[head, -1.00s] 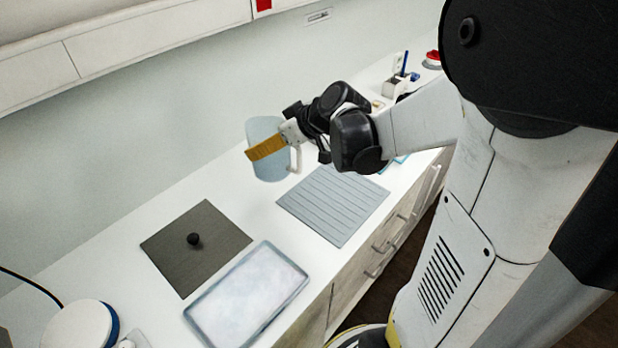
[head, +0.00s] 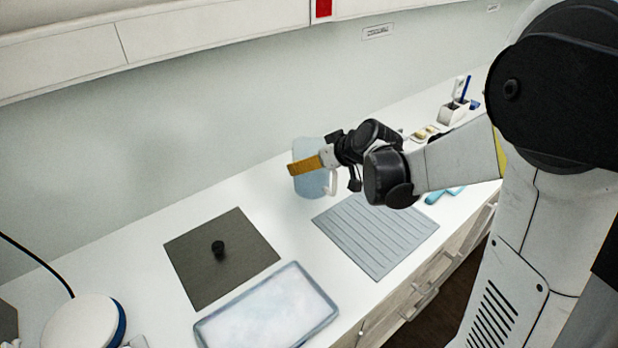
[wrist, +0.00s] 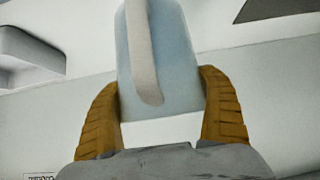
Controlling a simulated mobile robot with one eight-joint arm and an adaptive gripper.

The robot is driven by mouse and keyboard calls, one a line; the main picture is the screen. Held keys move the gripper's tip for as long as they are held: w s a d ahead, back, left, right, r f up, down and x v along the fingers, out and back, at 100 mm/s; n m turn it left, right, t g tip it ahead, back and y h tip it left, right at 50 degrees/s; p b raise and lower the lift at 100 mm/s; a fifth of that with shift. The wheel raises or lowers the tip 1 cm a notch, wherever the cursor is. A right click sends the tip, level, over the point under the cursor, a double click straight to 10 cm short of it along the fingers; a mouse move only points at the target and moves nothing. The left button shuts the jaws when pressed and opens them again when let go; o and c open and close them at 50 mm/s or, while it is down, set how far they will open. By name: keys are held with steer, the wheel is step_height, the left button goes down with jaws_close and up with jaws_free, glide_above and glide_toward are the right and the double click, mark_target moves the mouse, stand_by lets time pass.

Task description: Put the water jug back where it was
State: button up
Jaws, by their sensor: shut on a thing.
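The pale blue translucent water jug (head: 312,184) with a white handle is at the far side of the white counter, near the wall. My gripper (head: 304,166) is shut on it, with an orange-brown finger across its side. In the wrist view the jug (wrist: 178,65) sits between the two ribbed fingers, its handle facing the camera. Whether the jug touches the counter I cannot tell.
A grey ribbed mat (head: 376,236) lies right of the jug. A dark mat (head: 205,275) with a black knob (head: 218,250) and a pale tray (head: 268,312) lie in front. A pen holder (head: 452,112) stands at the back right. Counter between jug and dark mat is clear.

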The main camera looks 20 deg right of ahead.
steer(key=shift+w+a+f, duration=0.25)
steer(key=shift+w+f, duration=0.05)
steer(key=shift+f, duration=0.1)
step_height(320, 180, down, 4)
steer(key=shift+r+b, duration=0.15)
steer(key=shift+b, duration=0.9)
steer(key=shift+r, duration=0.1)
